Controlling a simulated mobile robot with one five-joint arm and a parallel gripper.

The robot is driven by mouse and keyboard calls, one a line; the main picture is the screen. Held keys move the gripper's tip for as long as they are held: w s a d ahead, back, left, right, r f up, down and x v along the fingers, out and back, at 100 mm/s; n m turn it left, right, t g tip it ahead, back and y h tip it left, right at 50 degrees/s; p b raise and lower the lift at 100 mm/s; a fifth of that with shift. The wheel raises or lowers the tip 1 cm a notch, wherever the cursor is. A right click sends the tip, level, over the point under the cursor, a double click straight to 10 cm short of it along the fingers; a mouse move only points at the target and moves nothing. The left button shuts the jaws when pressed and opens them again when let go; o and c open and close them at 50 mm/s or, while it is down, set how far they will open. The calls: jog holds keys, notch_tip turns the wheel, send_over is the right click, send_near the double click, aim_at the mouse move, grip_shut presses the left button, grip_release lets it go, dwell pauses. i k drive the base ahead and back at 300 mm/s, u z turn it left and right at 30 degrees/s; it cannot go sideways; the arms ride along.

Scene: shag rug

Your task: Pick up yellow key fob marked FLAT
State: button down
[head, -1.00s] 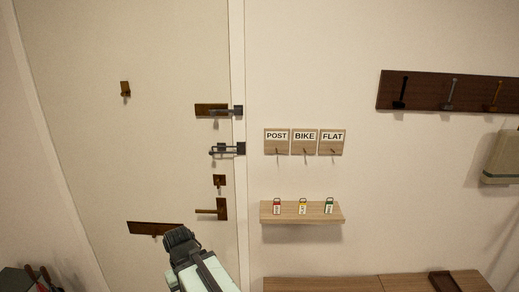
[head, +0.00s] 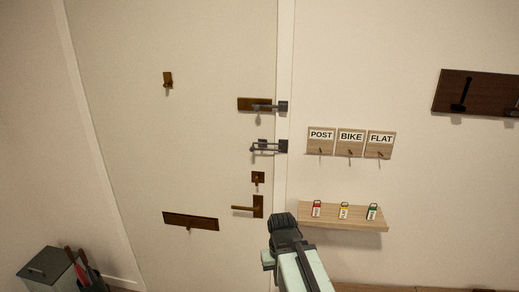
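The yellow key fob (head: 343,211) is the middle one of three small fobs on a wooden wall shelf (head: 342,224). Its writing is too small to read. A red fob (head: 316,209) stands to its left and a green fob (head: 372,212) to its right. My gripper (head: 283,220) is dark, at the end of my pale arm, left of the shelf and in front of the door edge. I see it from behind, so its fingertips and whether it is open are hidden.
Above the shelf are hook plaques marked POST (head: 321,147), BIKE (head: 350,150) and FLAT (head: 380,152). The door (head: 170,150) on the left carries bolts and a handle (head: 258,207). A dark hook rail (head: 475,92) is at upper right.

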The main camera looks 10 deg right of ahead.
aim_at(343, 212)
jog(key=z, duration=0.15)
jog(key=k, duration=0.95)
jog(key=u, duration=0.75)
jog(key=i, duration=1.5)
